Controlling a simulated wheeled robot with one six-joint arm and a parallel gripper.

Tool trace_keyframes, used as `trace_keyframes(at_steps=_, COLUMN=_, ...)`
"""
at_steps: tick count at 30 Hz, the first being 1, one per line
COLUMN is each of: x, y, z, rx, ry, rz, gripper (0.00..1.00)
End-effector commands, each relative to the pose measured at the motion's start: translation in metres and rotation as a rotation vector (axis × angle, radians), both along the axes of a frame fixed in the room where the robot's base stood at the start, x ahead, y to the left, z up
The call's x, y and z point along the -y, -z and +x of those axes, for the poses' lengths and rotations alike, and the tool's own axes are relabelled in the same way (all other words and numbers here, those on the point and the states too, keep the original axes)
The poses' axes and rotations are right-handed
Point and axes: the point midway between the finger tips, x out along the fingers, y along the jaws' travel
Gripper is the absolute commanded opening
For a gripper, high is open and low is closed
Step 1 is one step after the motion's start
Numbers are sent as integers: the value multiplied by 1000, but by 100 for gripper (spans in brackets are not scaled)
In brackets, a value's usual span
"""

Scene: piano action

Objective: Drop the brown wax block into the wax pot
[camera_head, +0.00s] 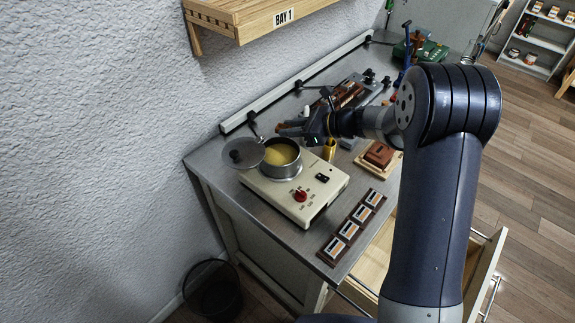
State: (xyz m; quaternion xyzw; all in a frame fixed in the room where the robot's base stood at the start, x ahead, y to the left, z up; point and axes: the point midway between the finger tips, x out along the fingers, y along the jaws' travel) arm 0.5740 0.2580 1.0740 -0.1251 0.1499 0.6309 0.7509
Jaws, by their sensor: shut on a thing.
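The wax pot (281,160) is a round metal pot with yellow wax in it, standing on a cream heater unit. Its round lid (244,152) sits open to the left of the pot. My gripper (290,127) is just behind and above the pot's far rim, pointing left. It is shut on a small brown thing, which looks like the brown wax block (284,128); the fingers hide part of it. Other reddish-brown blocks (379,153) lie in a wooden tray to the right.
The cream heater (313,190) has a red knob in front of the pot. A brass cup (329,149) stands right of the pot. A dark strip with several labelled pieces (353,225) lies at the bench's front. An open drawer (487,262) juts out at the right. A wooden shelf (235,14) hangs above.

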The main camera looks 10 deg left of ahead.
Motion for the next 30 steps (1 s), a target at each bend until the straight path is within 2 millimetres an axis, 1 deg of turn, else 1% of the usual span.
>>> trace_keyframes(at_steps=5, x=0, y=10, z=0, rx=-1, ry=0, rz=0, gripper=5)
trace_keyframes(at_steps=15, x=0, y=48, z=0, rx=-1, ry=0, rz=0, gripper=5)
trace_keyframes(at_steps=18, x=0, y=57, z=0, rx=-2, ry=1, rz=0, gripper=5)
trace_keyframes(at_steps=22, x=0, y=61, z=0, rx=-1, ry=0, rz=0, gripper=5)
trace_keyframes(at_steps=28, x=0, y=60, z=0, rx=-1, ry=0, rz=0, gripper=5)
trace_keyframes(at_steps=29, x=0, y=60, z=0, rx=-1, ry=0, rz=0, gripper=27)
trace_keyframes(at_steps=30, x=0, y=60, z=0, rx=-1, ry=0, rz=0, gripper=30)
